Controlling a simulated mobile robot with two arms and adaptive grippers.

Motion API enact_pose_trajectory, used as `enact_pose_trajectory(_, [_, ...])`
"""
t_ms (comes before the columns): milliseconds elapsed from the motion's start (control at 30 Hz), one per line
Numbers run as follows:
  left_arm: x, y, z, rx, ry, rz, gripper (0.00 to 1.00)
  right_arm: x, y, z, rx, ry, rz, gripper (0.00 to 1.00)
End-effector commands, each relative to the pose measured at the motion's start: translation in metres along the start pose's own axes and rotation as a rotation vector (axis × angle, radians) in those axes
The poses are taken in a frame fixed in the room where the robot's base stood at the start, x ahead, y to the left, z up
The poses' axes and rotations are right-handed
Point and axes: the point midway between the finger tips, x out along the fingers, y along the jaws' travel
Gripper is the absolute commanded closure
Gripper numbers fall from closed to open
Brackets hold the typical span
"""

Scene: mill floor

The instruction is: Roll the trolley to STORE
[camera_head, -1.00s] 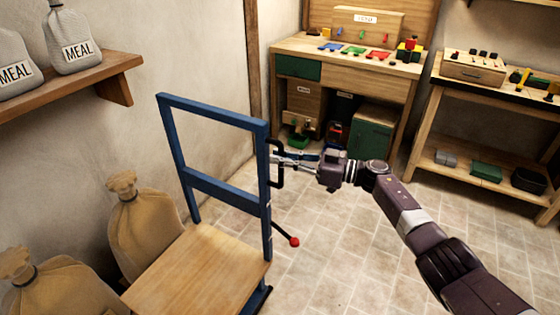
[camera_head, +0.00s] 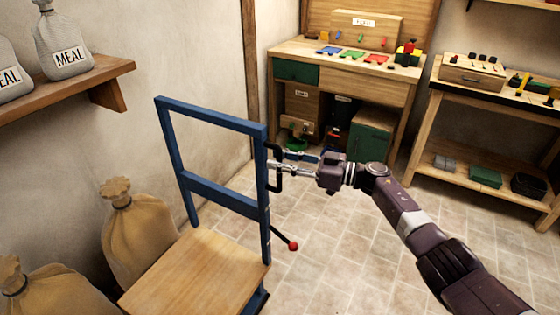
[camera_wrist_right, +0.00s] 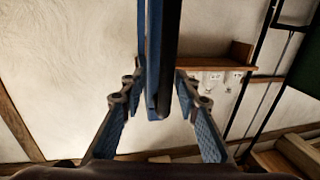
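The trolley (camera_head: 226,190) has a blue upright frame and a bare wooden deck (camera_head: 198,272). It stands at left centre in the head view. A black handle (camera_head: 273,180) is fixed to the frame's right post. A lever with a red knob (camera_head: 293,245) sticks out low on the trolley. My left gripper is not in view. No STORE sign shows.
Stuffed sacks (camera_head: 140,232) stand close to the trolley's left, by the wall. A wall shelf (camera_head: 105,85) holds MEAL sacks. A workbench (camera_head: 362,88) is at the back, a second bench (camera_head: 470,95) at the right. Tiled floor (camera_head: 335,235) is clear between.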

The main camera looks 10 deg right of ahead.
Motion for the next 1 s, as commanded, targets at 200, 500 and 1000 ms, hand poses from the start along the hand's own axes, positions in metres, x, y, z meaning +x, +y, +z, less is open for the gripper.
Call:
enact_pose_trajectory(200, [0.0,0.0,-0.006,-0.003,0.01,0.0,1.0,-0.003,-0.001,0.001,0.001,-0.001,-0.001,0.71])
enact_pose_trajectory(500, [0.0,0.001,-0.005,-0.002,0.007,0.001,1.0,-0.055,0.0,0.002,0.0,-0.004,0.0,0.71])
enact_pose_trajectory(1000, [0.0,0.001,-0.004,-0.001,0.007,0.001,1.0,-0.12,0.001,0.001,0.001,0.0,-0.001,0.71])
